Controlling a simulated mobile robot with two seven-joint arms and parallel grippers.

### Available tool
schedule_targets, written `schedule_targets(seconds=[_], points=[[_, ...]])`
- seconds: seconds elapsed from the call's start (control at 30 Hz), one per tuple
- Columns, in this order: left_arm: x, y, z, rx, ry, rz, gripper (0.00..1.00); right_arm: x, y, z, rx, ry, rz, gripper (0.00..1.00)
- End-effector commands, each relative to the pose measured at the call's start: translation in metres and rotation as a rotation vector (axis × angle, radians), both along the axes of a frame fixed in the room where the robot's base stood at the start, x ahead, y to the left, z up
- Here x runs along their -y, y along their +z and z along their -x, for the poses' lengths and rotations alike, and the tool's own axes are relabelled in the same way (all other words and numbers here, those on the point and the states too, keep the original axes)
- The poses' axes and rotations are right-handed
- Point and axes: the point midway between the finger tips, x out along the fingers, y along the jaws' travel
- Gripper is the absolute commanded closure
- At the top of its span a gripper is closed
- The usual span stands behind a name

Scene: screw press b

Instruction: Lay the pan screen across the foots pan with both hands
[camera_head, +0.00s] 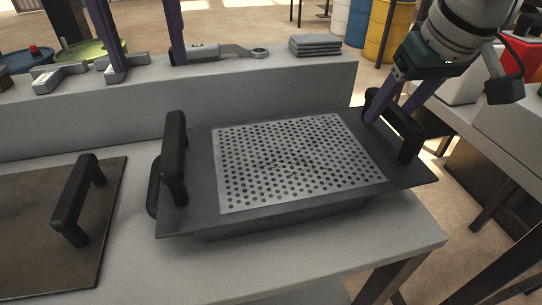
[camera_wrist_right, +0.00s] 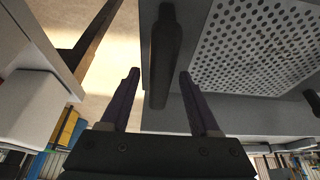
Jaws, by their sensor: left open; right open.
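The pan screen (camera_head: 295,160) is a dark-edged plate with a perforated grey middle and an upright black handle at each end. It lies across the dark foots pan (camera_head: 285,220), whose front wall shows beneath it. My right gripper (camera_head: 391,115) is open at the screen's right handle (camera_head: 398,130). In the right wrist view, its fingers (camera_wrist_right: 159,74) stand on either side of that handle (camera_wrist_right: 166,50), with gaps visible. My left gripper (camera_head: 146,65) is open, above and behind the screen's left handle (camera_head: 174,155), apart from it and empty.
A brown plate (camera_head: 40,215) with a black handle (camera_head: 78,200) lies left of the pan on the grey bench. A raised ledge behind holds a wrench (camera_head: 225,52) and a stack of grey cloths or plates (camera_head: 315,45). The bench front (camera_head: 270,275) is clear.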

Motion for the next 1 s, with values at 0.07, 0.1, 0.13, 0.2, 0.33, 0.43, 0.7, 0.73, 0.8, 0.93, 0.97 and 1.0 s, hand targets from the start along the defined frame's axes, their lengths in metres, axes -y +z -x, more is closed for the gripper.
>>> schedule_targets(seconds=[0.07,0.1,0.13,0.2,0.33,0.43,0.7,0.73,0.8,0.93,0.97,1.0], points=[[0.0,0.001,0.0,0.0,0.0,0.0,0.38,0.001,0.005,0.001,0.002,0.0,-0.001,0.38],[0.0,0.001,0.0,-0.001,0.0,0.0,0.38,0.001,0.008,0.002,0.003,0.0,-0.002,0.38],[0.0,0.001,0.0,-0.001,0.0,0.0,0.38,0.001,0.011,0.003,0.003,0.0,-0.002,0.38],[0.0,0.001,0.0,0.0,0.0,0.0,0.38,0.003,0.02,0.007,0.004,0.001,-0.002,0.38],[0.0,0.001,0.0,0.0,0.0,0.0,0.38,0.006,0.042,0.015,0.005,0.002,-0.001,0.38],[0.0,0.001,0.0,0.0,0.0,0.0,0.38,0.008,0.061,0.023,0.007,0.001,0.001,0.38],[0.0,0.001,0.0,0.0,0.0,0.0,0.38,0.013,0.102,0.039,0.003,0.0,0.0,0.38],[0.0,0.001,0.0,0.0,0.0,0.0,0.38,0.014,0.104,0.04,0.003,0.0,0.0,0.38],[0.0,0.001,0.0,0.0,0.0,0.0,0.38,0.014,0.108,0.042,0.002,0.001,0.001,0.38],[0.0,0.001,0.0,0.0,0.0,0.0,0.38,0.014,0.11,0.043,0.001,0.0,0.001,0.38],[0.0,0.001,0.0,0.0,0.0,0.0,0.38,0.014,0.11,0.043,0.001,0.0,0.001,0.38],[0.0,0.001,0.0,0.0,0.0,0.0,0.38,0.014,0.11,0.043,0.001,0.0,0.001,0.38]])
